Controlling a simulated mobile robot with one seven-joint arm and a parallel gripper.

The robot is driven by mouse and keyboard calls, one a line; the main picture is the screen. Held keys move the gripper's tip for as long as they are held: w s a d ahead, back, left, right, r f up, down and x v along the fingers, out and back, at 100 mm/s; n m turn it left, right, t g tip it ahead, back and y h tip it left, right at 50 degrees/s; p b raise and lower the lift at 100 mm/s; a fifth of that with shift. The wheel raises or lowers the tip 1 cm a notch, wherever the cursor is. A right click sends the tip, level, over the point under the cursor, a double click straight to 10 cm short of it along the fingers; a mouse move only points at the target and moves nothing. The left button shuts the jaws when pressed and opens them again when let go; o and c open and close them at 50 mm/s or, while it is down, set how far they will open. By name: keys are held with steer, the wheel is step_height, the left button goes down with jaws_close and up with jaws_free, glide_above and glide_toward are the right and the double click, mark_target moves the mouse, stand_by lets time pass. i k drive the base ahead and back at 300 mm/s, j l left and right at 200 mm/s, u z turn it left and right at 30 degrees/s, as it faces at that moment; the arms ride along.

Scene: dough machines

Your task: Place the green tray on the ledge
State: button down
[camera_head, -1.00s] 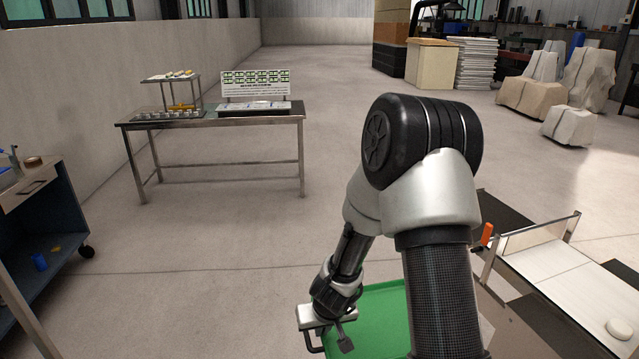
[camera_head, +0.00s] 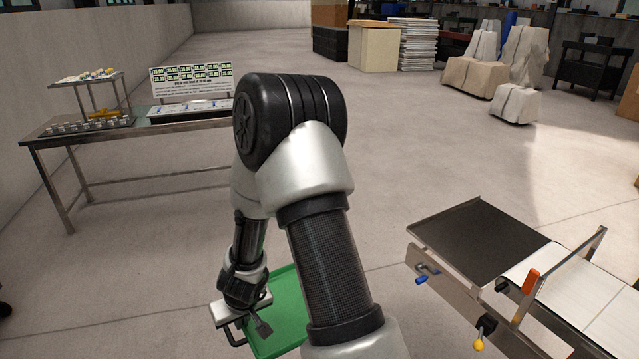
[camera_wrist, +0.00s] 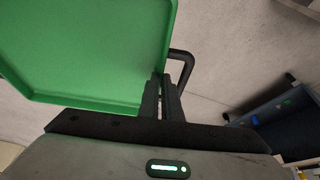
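The green tray (camera_head: 284,318) hangs low in front of me in the head view, partly hidden behind my arm. In the wrist view the tray (camera_wrist: 85,50) fills the upper left, its raised rim toward me. My gripper (camera_head: 262,325) is at the tray's edge; in the wrist view its two dark fingers (camera_wrist: 164,98) are closed together at the black handle (camera_wrist: 186,62) on the tray's side. The tray is off the floor. No surface is marked as the ledge; a dark flat plate (camera_head: 478,236) on the machine at right is bare.
The machine's white belt (camera_head: 585,290) lies beyond a upright guard, with blue and yellow knobs on its near side. A metal table (camera_head: 50,145) with a sign stands back left. Wrapped blocks (camera_head: 515,103) stand far right. The floor between is clear.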

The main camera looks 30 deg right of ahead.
mark_target(485, 238)
steer(key=i+u, duration=0.1)
steer(key=i, duration=1.2)
steer(key=i+z, duration=0.2)
steer(key=z, duration=2.5)
